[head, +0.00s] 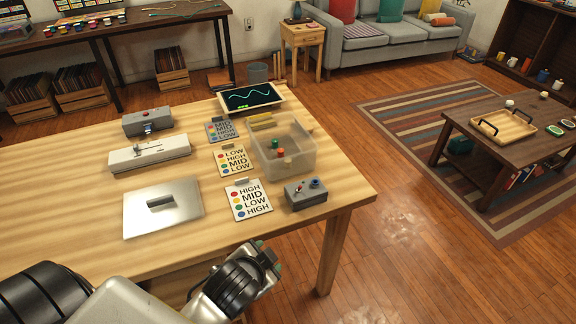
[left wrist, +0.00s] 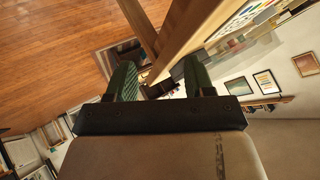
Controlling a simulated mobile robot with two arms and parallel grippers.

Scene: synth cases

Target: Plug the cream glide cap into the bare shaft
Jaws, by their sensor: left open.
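A small cream cap (head: 287,162) lies in the clear bin (head: 298,170), near red and green caps; I take it for the glide cap, though its shape is too small to tell. A long pale slider box (head: 150,153) lies on the table's left side with a thin upright part on top. I cannot tell whether this is the bare shaft. My left gripper (head: 271,256) is off the table's front edge, apart from both. In the left wrist view its green fingers (left wrist: 158,82) are spread with nothing between them. My right gripper is not in view.
On the table (head: 60,215) are a grey box with a red button (head: 148,122), a metal plate with a handle (head: 185,211), several label cards (head: 249,199), a switch box (head: 307,194) and a wave screen (head: 251,97). The table's front left is clear.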

